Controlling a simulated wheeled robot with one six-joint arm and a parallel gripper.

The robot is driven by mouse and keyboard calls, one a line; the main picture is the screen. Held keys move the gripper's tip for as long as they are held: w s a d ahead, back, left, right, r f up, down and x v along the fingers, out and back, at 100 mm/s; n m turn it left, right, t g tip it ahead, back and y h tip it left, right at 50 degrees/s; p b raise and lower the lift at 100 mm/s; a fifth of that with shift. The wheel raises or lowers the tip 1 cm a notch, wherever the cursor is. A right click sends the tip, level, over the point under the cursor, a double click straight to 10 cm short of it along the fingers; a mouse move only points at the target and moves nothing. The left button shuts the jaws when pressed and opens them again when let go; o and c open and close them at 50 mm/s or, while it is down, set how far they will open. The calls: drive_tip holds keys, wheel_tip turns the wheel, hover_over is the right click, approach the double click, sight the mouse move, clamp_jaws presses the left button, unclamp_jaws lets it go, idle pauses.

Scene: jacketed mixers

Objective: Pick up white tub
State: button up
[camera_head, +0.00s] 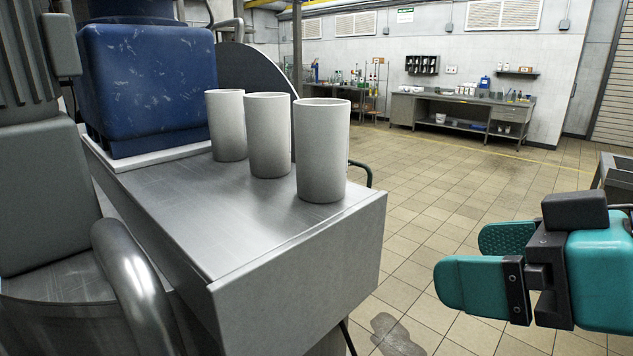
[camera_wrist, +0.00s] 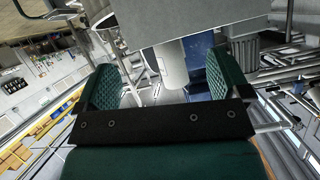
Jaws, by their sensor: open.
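Three plain white tubs stand upright in a row along the right side of a metal table in the head view: the nearest tub (camera_head: 321,150), the middle tub (camera_head: 269,136) and the farthest tub (camera_head: 227,126). They look alike, and the nearer ones partly overlap those behind. My gripper (camera_head: 465,260) has teal fingers that are apart and empty. It is to the right of the table in the picture, clear of the tubs. In the tilted wrist view, a white tub (camera_wrist: 172,62) shows beyond the gap between the open fingers, partly hidden by the table; which tub it is, I cannot tell.
The metal table (camera_head: 175,220) has a front edge and side panel between my gripper and the tubs. A blue machine body (camera_head: 145,80) stands behind the tubs at left. A curved metal pipe (camera_head: 135,285) is near at left. Tiled floor is open to the right.

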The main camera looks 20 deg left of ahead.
sight(338, 159)
drive_tip(key=w+a+r+t+y+p, duration=0.1)
drive_tip(key=w+a, duration=0.1)
drive_tip(key=a, duration=0.2)
drive_tip(key=w+a+r+y+p, duration=0.1)
drive_tip(key=w+a+r+p, duration=0.1)
drive_tip(key=a, duration=0.2)
drive_tip(key=w+a+r+n+t+y+p, duration=0.1)
drive_tip(key=w+a+r+y, duration=0.1)
drive_tip(key=a, duration=0.3)
drive_tip(key=shift+w+t, duration=0.3)
drive_tip(key=p+x, duration=0.4)
drive_tip(key=x, duration=0.1)
drive_tip(key=shift+f, duration=0.2)
drive_tip(key=shift+w+a+f, duration=0.15)
drive_tip(key=shift+w+a, duration=0.05)
drive_tip(key=shift+a, duration=0.15)
drive_tip(key=c, duration=1.2)
drive_tip(key=shift+o, duration=0.2)
wheel_tip(338, 159, up, 20)
drive_tip(key=b, duration=0.2)
